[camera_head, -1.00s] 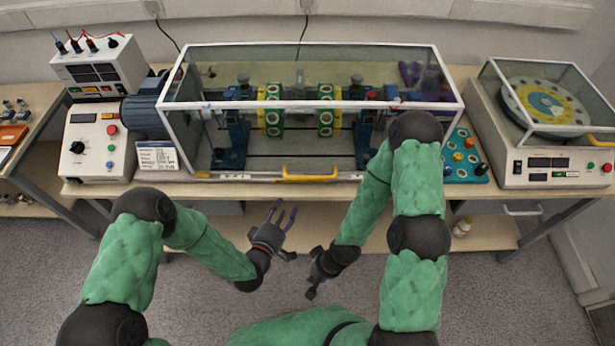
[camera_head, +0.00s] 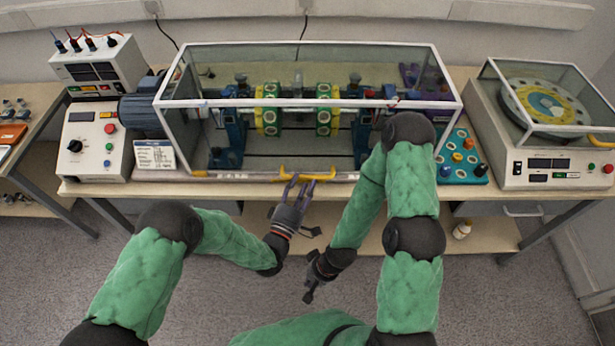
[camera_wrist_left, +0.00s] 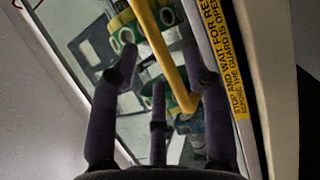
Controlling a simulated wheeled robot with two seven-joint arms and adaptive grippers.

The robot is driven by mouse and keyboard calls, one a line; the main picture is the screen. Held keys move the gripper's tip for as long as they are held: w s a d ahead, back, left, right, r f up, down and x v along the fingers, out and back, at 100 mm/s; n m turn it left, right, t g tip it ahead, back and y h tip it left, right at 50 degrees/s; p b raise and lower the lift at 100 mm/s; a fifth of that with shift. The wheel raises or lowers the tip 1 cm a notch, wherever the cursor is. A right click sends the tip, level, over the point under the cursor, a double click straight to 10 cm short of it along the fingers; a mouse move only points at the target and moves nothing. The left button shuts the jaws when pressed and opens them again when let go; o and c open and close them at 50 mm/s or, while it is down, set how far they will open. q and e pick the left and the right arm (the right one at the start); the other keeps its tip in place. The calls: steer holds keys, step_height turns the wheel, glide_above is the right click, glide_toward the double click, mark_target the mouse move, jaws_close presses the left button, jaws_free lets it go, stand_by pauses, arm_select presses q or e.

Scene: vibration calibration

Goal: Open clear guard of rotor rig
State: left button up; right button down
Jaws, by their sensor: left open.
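The clear guard (camera_head: 310,102) is a white-framed transparent box. It sits closed over the rotor rig, whose green-and-yellow discs (camera_head: 268,112) show through it. A yellow handle (camera_head: 322,177) is on the guard's low front edge. My left gripper (camera_head: 302,184) is open at this handle, with its dark purple fingers raised. In the left wrist view, the yellow handle (camera_wrist_left: 157,45) runs between the spread fingers (camera_wrist_left: 160,65); whether they touch it I cannot tell. My right gripper (camera_head: 311,288) hangs low in front of the bench; its jaws are unclear.
A control box (camera_head: 90,145) and a motor (camera_head: 143,115) stand left of the guard. A teal tray of knobs (camera_head: 455,172) and a balancing machine with a clear lid (camera_head: 540,150) stand to the right. A black-on-yellow warning label (camera_wrist_left: 225,55) is beside the handle. Floor in front is free.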

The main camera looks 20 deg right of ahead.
mark_target(306, 178)
arm_select(q)
steer(key=shift+x, duration=1.8)
jaws_close()
